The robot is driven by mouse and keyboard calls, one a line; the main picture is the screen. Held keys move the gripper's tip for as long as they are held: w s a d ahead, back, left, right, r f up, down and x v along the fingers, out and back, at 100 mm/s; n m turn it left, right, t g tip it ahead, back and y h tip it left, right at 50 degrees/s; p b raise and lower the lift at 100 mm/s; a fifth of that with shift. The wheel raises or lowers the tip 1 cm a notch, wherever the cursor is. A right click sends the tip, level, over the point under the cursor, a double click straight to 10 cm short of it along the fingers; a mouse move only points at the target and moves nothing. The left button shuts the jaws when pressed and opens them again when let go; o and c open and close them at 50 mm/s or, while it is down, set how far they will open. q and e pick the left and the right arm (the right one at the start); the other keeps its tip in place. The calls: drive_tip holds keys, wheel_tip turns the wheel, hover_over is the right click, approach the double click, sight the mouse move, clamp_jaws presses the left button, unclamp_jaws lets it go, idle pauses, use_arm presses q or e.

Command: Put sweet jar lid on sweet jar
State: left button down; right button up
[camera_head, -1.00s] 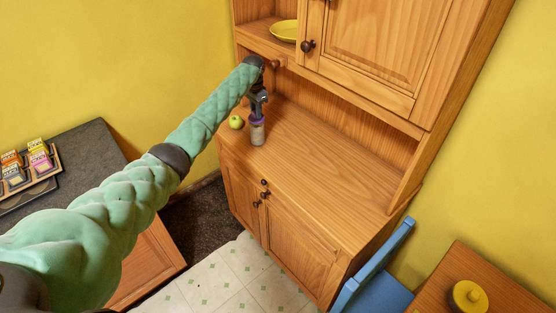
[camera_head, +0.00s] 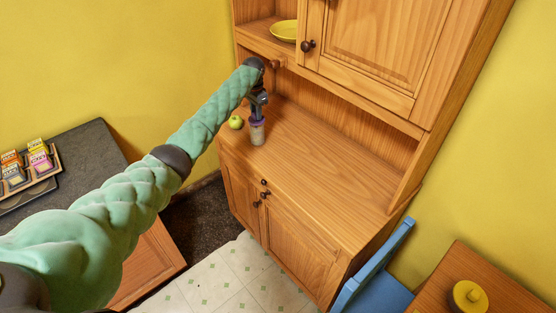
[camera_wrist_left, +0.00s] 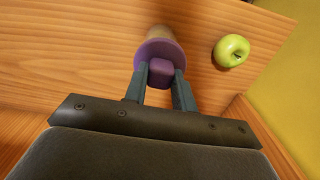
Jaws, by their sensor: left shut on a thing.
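The sweet jar (camera_head: 257,134) is a small, pale, see-through jar standing on the wooden counter of the hutch; its top end also shows in the left wrist view (camera_wrist_left: 161,33). The sweet jar lid (camera_head: 257,119) is purple with a block-shaped knob. My left gripper (camera_head: 258,110) comes down from above and is shut on the lid; in the left wrist view its two fingers (camera_wrist_left: 160,78) pinch the purple knob. The lid sits at the jar's mouth. Whether it is fully seated cannot be told. My right gripper is not in view.
A green apple (camera_head: 236,122) lies on the counter close beside the jar; it also shows in the left wrist view (camera_wrist_left: 231,50). A yellow plate (camera_head: 284,31) sits on the shelf above. The counter (camera_head: 320,175) to the right is clear.

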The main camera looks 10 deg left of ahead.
use_arm(q)
drive_tip(key=shift+f, duration=0.7)
idle(0.6)
drive_tip(key=c, duration=1.1)
unclamp_jaws()
drive_tip(key=shift+f, duration=0.1)
drive_tip(key=shift+o, duration=0.2)
drive_tip(key=shift+r, duration=0.25)
drive_tip(key=shift+r, duration=3.8)
